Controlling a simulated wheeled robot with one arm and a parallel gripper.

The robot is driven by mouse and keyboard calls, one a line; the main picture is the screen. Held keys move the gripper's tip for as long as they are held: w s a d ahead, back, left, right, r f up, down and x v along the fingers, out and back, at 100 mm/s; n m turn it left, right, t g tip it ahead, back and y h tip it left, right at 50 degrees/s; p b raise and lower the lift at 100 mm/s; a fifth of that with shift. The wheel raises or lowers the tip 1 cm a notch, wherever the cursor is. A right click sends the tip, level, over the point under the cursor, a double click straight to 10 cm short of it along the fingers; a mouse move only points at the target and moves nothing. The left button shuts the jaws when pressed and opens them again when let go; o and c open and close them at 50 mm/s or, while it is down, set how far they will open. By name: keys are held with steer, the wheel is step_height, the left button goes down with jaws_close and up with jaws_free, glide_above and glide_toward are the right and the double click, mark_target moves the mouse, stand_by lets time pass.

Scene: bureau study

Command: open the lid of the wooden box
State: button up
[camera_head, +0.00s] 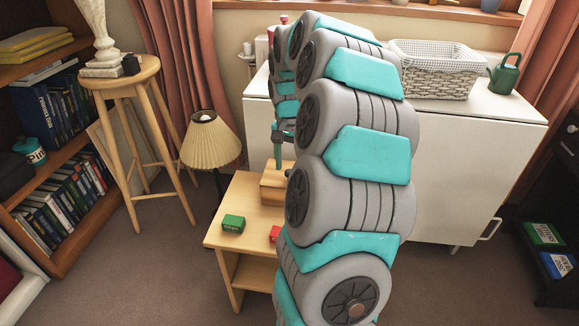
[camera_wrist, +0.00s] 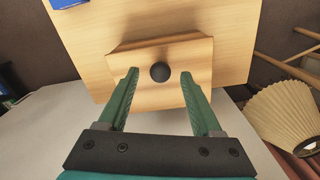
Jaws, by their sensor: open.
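The wooden box (camera_wrist: 165,47) is light brown and sits on the small wooden table. In the wrist view its lid carries a round dark knob (camera_wrist: 160,72). My gripper (camera_wrist: 159,77) is open, with its green fingers reaching over the box and one fingertip on each side of the knob, apart from it. In the head view the box (camera_head: 272,187) is partly hidden behind my arm. My gripper (camera_head: 279,163) points down above the box there, also partly hidden. The lid appears closed.
A green box (camera_head: 232,223) and a red item (camera_head: 274,234) lie on the small table (camera_head: 225,241) near its front. A pleated lamp (camera_head: 211,143) stands close to the left. A white cabinet (camera_head: 460,150) with a basket (camera_head: 437,69) stands behind.

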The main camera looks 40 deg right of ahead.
steer(key=shift+f, duration=0.65)
steer(key=shift+c, duration=0.3)
jaws_close()
stand_by(0.6)
